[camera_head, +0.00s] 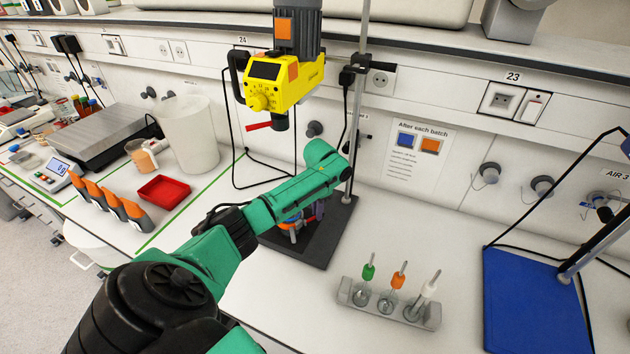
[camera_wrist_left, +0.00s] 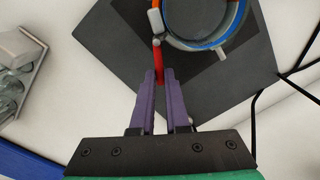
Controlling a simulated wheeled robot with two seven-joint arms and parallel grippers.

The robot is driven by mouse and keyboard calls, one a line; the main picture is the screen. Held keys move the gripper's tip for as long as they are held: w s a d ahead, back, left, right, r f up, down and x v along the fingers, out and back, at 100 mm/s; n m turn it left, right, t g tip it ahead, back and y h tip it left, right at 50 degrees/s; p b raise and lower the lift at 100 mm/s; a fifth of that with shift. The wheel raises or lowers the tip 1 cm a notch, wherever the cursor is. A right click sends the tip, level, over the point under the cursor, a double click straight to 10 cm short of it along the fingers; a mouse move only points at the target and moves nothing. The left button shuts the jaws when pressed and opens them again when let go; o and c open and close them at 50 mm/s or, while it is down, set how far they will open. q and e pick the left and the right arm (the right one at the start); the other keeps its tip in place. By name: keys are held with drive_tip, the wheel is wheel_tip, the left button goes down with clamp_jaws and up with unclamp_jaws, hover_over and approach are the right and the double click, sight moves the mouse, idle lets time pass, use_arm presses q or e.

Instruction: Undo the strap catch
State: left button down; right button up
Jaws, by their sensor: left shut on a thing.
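A round vessel (camera_wrist_left: 200,18) with a blue rim and an orange band stands over a dark base plate (camera_wrist_left: 95,40) in the left wrist view. A red strap catch lever (camera_wrist_left: 158,62) hangs from a pale fitting (camera_wrist_left: 154,20) at its side. My left gripper (camera_wrist_left: 160,74) has its purple fingers shut on the red lever, beside the vessel. In the head view my green left arm covers most of the vessel (camera_head: 289,233) and the gripper; the stand's base plate (camera_head: 315,248) shows around them. My right gripper is not in view.
A yellow stirrer head (camera_head: 285,82) with a red lever hangs above on the stand rod (camera_head: 357,100). A rack (camera_head: 390,308) with green, orange and white topped pieces stands at the front right. A blue plate (camera_head: 530,300) lies further right. A red tray (camera_head: 164,192) sits left.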

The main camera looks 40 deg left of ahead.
use_arm(q)
drive_tip(key=shift+s+d+r+m, duration=0.15)
drive_tip(key=shift+d+m, duration=0.1)
drive_tip(key=shift+m, duration=0.6)
drive_tip(key=shift+s+d+f+m, duration=0.1)
drive_tip(key=shift+d+m, duration=0.15)
drive_tip(key=shift+m, duration=0.65)
drive_tip(key=shift+s+d+r+m, duration=0.15)
drive_tip(key=shift+d+m, duration=0.1)
drive_tip(key=shift+m, duration=0.6)
drive_tip(key=shift+f, duration=0.1)
drive_tip(key=c, duration=1.2)
unclamp_jaws()
drive_tip(key=shift+s, duration=0.1)
